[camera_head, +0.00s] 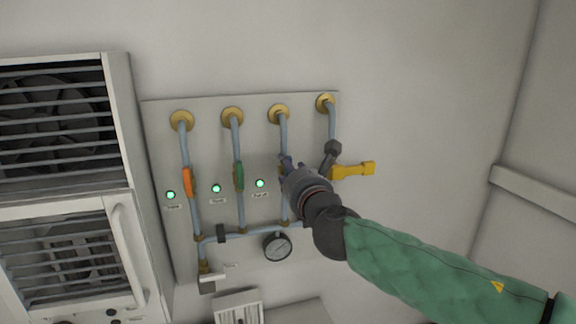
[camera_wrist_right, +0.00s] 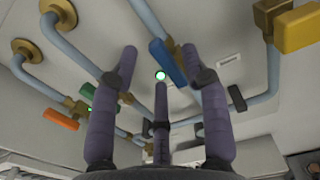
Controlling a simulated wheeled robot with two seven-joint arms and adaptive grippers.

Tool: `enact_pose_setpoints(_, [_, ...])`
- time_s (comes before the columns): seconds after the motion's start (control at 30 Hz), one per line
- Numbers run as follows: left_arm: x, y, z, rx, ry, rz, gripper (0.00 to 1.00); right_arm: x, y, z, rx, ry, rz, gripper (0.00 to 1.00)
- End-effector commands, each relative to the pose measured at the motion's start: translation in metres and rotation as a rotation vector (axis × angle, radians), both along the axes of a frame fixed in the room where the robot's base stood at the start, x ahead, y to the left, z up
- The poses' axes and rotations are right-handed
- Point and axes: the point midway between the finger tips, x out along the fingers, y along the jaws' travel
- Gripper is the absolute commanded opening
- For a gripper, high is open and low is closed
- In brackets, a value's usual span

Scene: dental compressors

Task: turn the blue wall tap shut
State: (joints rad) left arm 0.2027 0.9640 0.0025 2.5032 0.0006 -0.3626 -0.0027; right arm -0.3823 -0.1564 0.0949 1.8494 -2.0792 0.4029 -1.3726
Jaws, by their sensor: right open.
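The blue tap handle (camera_wrist_right: 167,63) shows in the right wrist view, running roughly along its pipe, between the two outer fingers of my right gripper (camera_wrist_right: 158,62). The fingers are spread, and the right one is close to the handle or overlaps it in the picture; I cannot tell whether they touch. In the head view my right gripper (camera_head: 288,167) is in front of the third pipe from the left and hides the blue handle. My left gripper is not in view.
A yellow handle (camera_head: 353,170) sticks out across its pipe, right of my gripper. Orange (camera_head: 187,182) and green (camera_head: 239,176) handles lie along pipes to the left. A gauge (camera_head: 277,246) is below. Green lights (camera_head: 260,183) glow on the panel (camera_head: 160,150). The wall at right is bare.

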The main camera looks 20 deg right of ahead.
Motion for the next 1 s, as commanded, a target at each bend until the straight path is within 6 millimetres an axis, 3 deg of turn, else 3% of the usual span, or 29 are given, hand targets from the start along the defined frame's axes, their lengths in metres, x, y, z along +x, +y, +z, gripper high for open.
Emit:
enact_pose_setpoints(0.2, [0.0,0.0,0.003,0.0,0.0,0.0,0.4,0.018,0.0,0.0,0.0,0.0,-0.001,0.46])
enact_pose_setpoints(0.53, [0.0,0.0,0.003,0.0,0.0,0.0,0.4,0.021,0.0,0.0,0.001,0.0,-0.001,0.46])
enact_pose_setpoints(0.57, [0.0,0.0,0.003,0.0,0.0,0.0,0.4,0.021,0.0,0.0,0.001,0.0,-0.001,0.41])
enact_pose_setpoints(0.7, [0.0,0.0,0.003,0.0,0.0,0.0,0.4,0.021,0.0,0.0,0.001,0.0,-0.001,0.01])
enact_pose_setpoints(1.0, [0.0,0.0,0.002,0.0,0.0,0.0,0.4,0.021,0.0,0.0,0.009,0.0,-0.001,0.0])
